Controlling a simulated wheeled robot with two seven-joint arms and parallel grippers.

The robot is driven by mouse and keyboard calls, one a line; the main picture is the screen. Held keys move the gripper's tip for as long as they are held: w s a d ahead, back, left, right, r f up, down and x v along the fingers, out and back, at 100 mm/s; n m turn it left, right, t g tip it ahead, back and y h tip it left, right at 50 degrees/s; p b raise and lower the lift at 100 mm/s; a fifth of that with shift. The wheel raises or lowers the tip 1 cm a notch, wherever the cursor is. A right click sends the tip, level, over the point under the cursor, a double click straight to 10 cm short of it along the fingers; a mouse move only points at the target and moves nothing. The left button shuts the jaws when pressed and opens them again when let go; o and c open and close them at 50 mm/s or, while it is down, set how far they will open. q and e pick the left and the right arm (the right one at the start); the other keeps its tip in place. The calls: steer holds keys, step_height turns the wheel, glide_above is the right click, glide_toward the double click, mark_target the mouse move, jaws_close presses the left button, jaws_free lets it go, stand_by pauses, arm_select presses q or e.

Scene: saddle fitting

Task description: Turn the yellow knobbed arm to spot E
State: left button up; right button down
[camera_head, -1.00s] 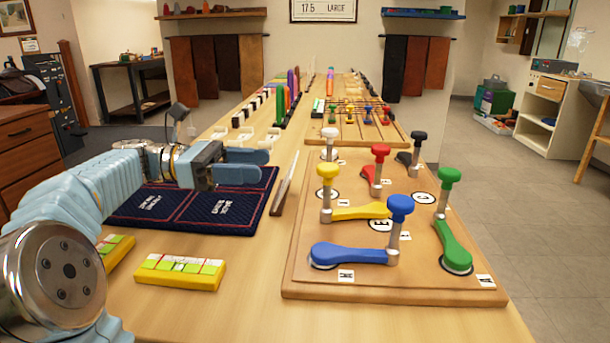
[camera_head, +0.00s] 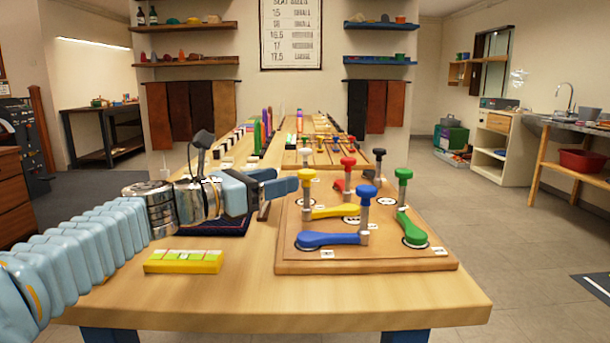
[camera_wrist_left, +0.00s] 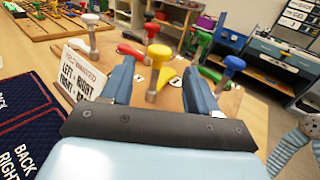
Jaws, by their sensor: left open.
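The yellow knobbed arm (camera_head: 333,212) lies on the wooden board (camera_head: 300,262). Its upright yellow knob (camera_head: 308,176) is at its left end. Spot E (camera_head: 352,220) is a white circle near the arm's right end, partly hidden behind the blue arm's post. My left gripper (camera_head: 285,180) is open and empty, just left of the yellow knob in the head view. I cannot tell any contact. My right gripper is not in view.
The blue arm (camera_head: 330,239) is in front of the yellow one, with its knob post at the right. The green arm (camera_head: 410,228), red knob (camera_head: 348,162) and black knob (camera_head: 379,153) stand around it. A white-knobbed post (camera_wrist_left: 91,22) is close by.

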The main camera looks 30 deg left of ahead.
mark_target(300, 174)
arm_select(q)
steer(key=x, duration=0.7)
steer(key=shift+w+d, duration=0.1)
steer(key=shift+w, duration=0.3)
jaws_close()
